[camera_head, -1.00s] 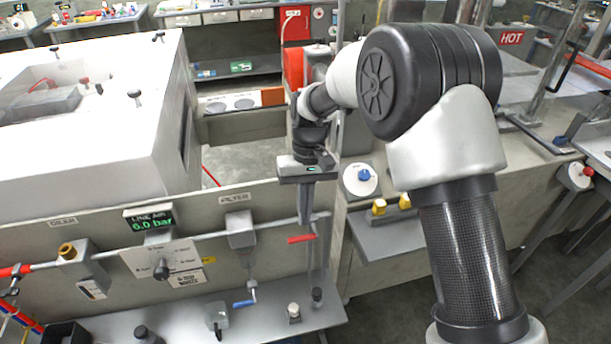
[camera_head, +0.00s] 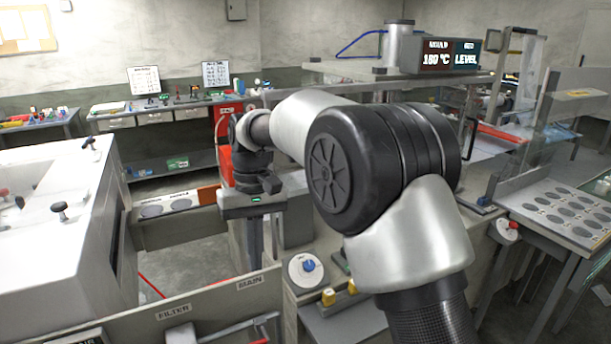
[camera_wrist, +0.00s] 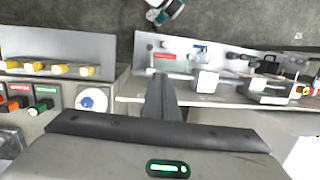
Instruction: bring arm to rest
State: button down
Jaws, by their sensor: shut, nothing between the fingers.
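My arm rises from the bottom right of the head view, bends at a large black joint and reaches left to the wrist. My gripper (camera_head: 256,250) hangs fingers down, left of the round dial with the blue knob (camera_head: 308,266). In the wrist view the dark fingers (camera_wrist: 160,80) are together and hold nothing. They show in front of the panel edge, and I see no contact. The lower fingertips are hard to make out in the head view.
A white machine housing (camera_head: 45,235) stands at left, with a panel labelled FILTER and MAIN (camera_head: 200,300) in front. Yellow knobs (camera_head: 328,297) sit below the dial. A tray with round recesses (camera_head: 565,212) is at right. Grey floor (camera_wrist: 70,12) shows in the wrist view.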

jog(key=s+d+r+m+t, duration=0.1)
jog(key=s+d+r+t, duration=0.15)
jog(key=d+r, duration=0.4)
jog(key=s+d+r+m+t, duration=0.15)
jog(key=s+d+r, duration=0.25)
jog(key=d, duration=0.6)
jog(key=s+d+f+m+t+p, duration=0.1)
jog(key=s+d+m+t, duration=0.2)
jog(key=s+d, duration=0.9)
jog(key=shift+s+d+m+t, duration=0.25)
jog(key=shift+s+m+t, duration=0.15)
jog(key=shift+s, duration=0.45)
jog(key=shift+f, duration=0.1)
